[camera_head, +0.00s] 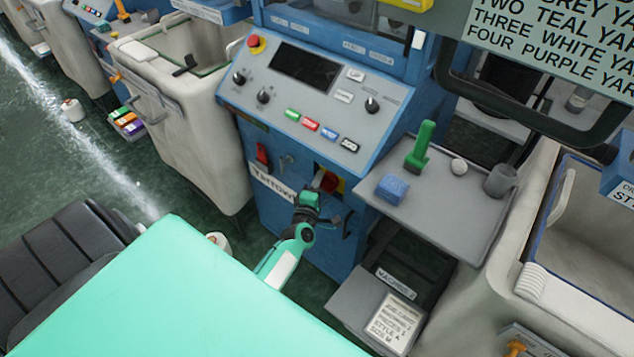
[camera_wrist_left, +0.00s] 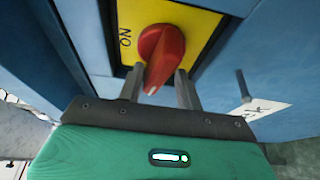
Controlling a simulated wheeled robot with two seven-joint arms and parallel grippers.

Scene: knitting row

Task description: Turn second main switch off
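The main switch is a red rotary knob (camera_wrist_left: 160,55) on a yellow plate (camera_wrist_left: 205,27) set in the blue front of the machine. In the wrist view the word ON is printed left of the knob, and its pale-marked end points down and slightly left. In the head view the red and yellow switch (camera_head: 329,181) is partly covered by my left gripper (camera_head: 318,190). The gripper's two fingers (camera_wrist_left: 158,88) stand on either side of the knob, close to it. Whether they press on it is not clear. My right gripper is not in view.
Above is a grey control panel (camera_head: 318,130) with knobs, coloured buttons and a dark screen. A red rocker switch (camera_head: 262,155) sits left of the main switch. A grey shelf (camera_head: 440,210) at right holds a blue block (camera_head: 391,188), a green tool (camera_head: 419,150) and a cup (camera_head: 499,181).

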